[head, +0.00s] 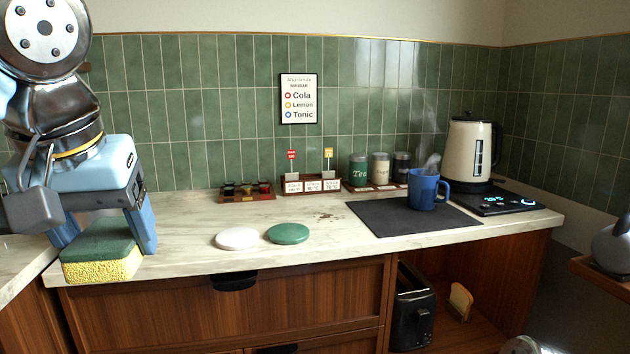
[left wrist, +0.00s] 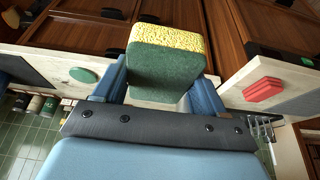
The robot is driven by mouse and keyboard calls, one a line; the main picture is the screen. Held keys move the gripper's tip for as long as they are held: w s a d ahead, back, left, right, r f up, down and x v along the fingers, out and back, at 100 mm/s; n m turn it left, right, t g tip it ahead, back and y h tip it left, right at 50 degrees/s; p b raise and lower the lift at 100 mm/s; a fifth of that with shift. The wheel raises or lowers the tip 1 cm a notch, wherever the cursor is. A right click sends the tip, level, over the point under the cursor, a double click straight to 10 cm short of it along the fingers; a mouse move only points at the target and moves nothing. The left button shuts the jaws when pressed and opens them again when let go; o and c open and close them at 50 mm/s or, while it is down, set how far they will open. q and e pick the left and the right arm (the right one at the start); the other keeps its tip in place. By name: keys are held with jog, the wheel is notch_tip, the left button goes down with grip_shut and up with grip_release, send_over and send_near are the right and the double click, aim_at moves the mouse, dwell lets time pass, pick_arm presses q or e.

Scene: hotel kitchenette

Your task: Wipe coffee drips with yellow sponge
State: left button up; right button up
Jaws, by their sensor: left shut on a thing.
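The yellow sponge, with a green scouring layer on top, shows in the head view (head: 103,268) at the left and in the left wrist view (left wrist: 167,62). My left gripper (head: 106,236) is shut on it, with one blue finger on each side. It holds the sponge by the counter's front left edge; I cannot tell whether the sponge touches the counter. Brown coffee drips (head: 331,217) mark the pale countertop (head: 290,255) right of the middle, left of the dark mat. The sponge is well to the left of them.
A white disc (head: 238,238) and a green disc (head: 288,233) lie between sponge and drips. A steaming blue mug (head: 424,190) stands on the dark mat (head: 385,223). A cream kettle (head: 470,150), canisters (head: 380,168) and a small rack (head: 246,190) stand behind.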

pick_arm(q)
jog(key=shift+s+f, duration=0.15)
jog(key=shift+f, duration=0.2)
jog(key=w+f+m, duration=0.1)
jog(key=w+f, duration=0.4)
jog(key=f, duration=1.1)
jog(key=w+d+f+m, duration=0.1)
jog(key=w+f, duration=0.4)
jog(key=f, duration=1.2)
jog(key=w+d+f+m+h, duration=0.1)
jog(key=w+f, duration=0.5)
jog(key=f, duration=1)
jog(key=shift+d+f, duration=0.2)
jog(key=shift+d, duration=0.05)
